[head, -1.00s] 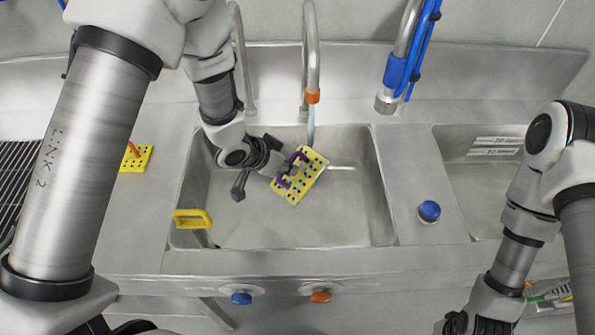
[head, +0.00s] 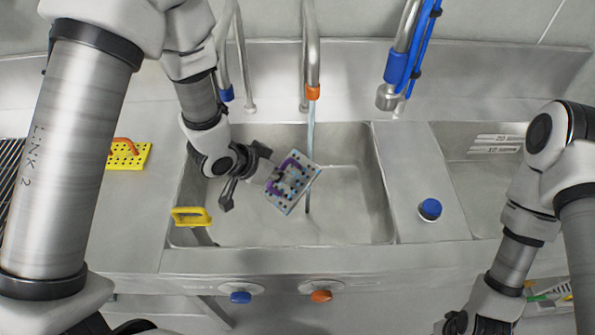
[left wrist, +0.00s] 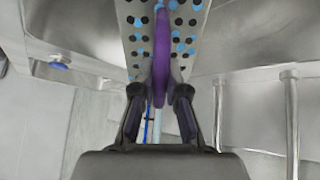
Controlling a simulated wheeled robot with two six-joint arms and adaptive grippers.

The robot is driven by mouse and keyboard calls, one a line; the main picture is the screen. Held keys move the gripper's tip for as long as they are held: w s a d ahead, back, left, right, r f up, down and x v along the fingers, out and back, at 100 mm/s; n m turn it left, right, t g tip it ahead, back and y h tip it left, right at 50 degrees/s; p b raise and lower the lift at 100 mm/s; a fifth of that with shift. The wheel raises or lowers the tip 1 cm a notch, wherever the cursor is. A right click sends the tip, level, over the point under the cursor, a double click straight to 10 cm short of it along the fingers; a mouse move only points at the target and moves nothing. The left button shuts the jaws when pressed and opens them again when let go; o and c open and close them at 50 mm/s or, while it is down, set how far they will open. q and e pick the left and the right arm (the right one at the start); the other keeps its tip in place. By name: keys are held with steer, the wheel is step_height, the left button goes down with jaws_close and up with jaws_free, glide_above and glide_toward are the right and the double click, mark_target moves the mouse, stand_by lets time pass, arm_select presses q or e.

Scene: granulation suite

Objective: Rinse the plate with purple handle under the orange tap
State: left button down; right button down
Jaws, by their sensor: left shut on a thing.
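The plate with the purple handle (head: 303,172) is grey with dark and blue holes and is held tilted over the left basin. My left gripper (head: 268,181) is shut on its purple handle (left wrist: 161,55), which shows between the fingers in the left wrist view. The orange tap (head: 312,92) hangs above the basin. A thin stream of water (head: 310,135) runs from it down past the plate's right side; I cannot tell whether it touches the plate. Only a dark part of my right gripper (head: 456,322) shows at the bottom edge; its fingers are hidden.
A yellow plate with an orange handle (head: 128,155) lies on the counter at left. A yellow handled piece (head: 192,216) is at the basin's front left corner. A blue tap (head: 226,94), a blue-marked hose spout (head: 389,95) and a blue knob (head: 430,208) stand around the basin.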

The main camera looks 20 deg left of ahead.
arm_select(q)
steer(key=s+a+b, duration=0.1)
steer(key=s+a, duration=0.2)
steer(key=shift+s+b, duration=0.3)
steer(key=shift+s, duration=0.05)
steer(key=shift+r, duration=0.1)
stand_by(1.1)
steer(key=s+a+r+p, duration=0.3)
steer(key=s+r+p, duration=0.1)
steer(key=p, duration=0.3)
steer(key=shift+a, duration=0.15)
steer(key=shift+w+f, duration=0.1)
steer(key=shift+w, duration=0.05)
stand_by(0.3)
